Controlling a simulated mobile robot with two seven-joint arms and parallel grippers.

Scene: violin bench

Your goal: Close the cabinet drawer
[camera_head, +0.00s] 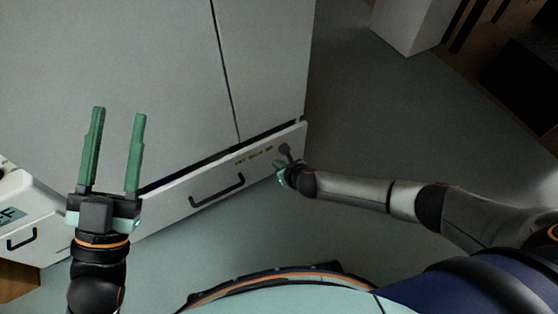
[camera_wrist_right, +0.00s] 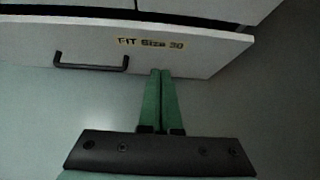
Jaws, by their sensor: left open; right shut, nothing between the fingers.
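The cabinet drawer (camera_head: 170,205) has a white front with a black bar handle (camera_head: 217,190) and a label reading roughly "FIT Size 30". A dark gap along its top edge shows it stands slightly out from the cabinet (camera_head: 180,90). In the right wrist view the drawer front (camera_wrist_right: 200,60) fills the upper part, with the handle (camera_wrist_right: 90,65) at left. My right gripper (camera_wrist_right: 160,72) is shut and empty, its green fingertips at the drawer front's lower edge below the label; whether they touch, I cannot tell. My left gripper (camera_head: 119,112) is open and empty, appearing over the cabinet top.
Another white drawer unit (camera_head: 30,220) with a black handle stands at the left edge. A white box-like piece (camera_head: 408,25) stands at the upper right, near dark furniture (camera_head: 520,80). The grey floor (camera_head: 360,120) right of the cabinet is clear.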

